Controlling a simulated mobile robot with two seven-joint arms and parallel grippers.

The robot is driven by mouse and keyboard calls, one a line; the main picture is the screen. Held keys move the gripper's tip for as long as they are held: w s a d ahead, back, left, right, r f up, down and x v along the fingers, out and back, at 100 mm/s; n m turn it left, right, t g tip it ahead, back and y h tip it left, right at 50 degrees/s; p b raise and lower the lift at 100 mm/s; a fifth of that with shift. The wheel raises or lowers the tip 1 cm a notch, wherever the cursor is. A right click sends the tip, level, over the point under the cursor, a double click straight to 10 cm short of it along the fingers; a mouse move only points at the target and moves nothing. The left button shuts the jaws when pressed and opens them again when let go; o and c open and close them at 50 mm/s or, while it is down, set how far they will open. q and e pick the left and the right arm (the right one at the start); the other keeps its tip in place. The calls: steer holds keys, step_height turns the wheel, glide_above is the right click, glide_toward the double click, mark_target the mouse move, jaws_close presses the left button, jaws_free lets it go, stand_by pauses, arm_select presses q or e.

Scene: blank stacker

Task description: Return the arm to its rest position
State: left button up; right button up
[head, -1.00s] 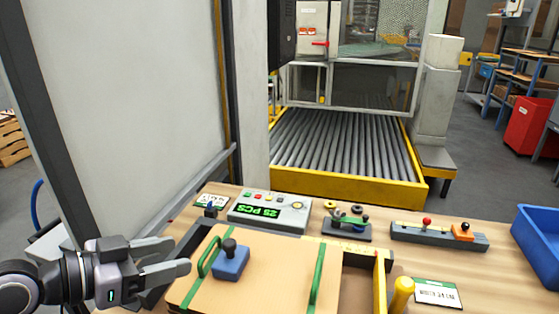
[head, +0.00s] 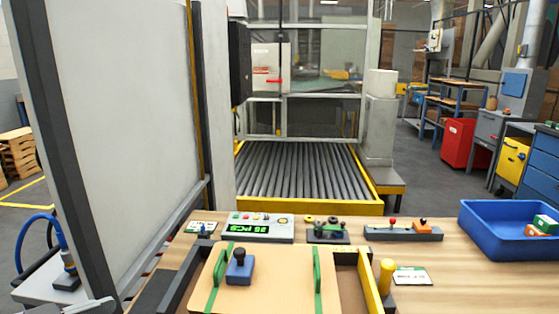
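No gripper or arm of mine shows in the head view now. A tan board stack (head: 265,297) with green handles or straps lies on the wooden table at the front. A blue block with a dark knob (head: 239,268) stands on the board. A dark frame with a yellow side (head: 374,284) borders the board on the right, with a yellow post (head: 386,274) beside it.
A control box (head: 259,227) with a green "25 PCS" display sits behind the board. A blue bin (head: 510,230) with small boxes stands at the right. A roller conveyor (head: 300,178) lies beyond the table. A white panel (head: 120,130) rises at the left.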

arm_select(q)
step_height(320, 180, down, 16)
steer(key=r+n+y, duration=0.1)
steer(key=n+y, duration=0.3)
steer(key=s+d+f+y, duration=0.1)
steer(key=s+d+f, duration=0.2)
steer(key=f, duration=0.3)
steer(key=s+d+f+g+p, duration=0.1)
steer(key=s+d+f, duration=0.2)
steer(key=s+f, duration=0.3)
steer(key=shift+d+f+y+p, duration=0.2)
steer(key=shift+f+y+p, duration=0.15)
steer(key=shift+f, duration=0.25)
steer(key=shift+s, duration=0.1)
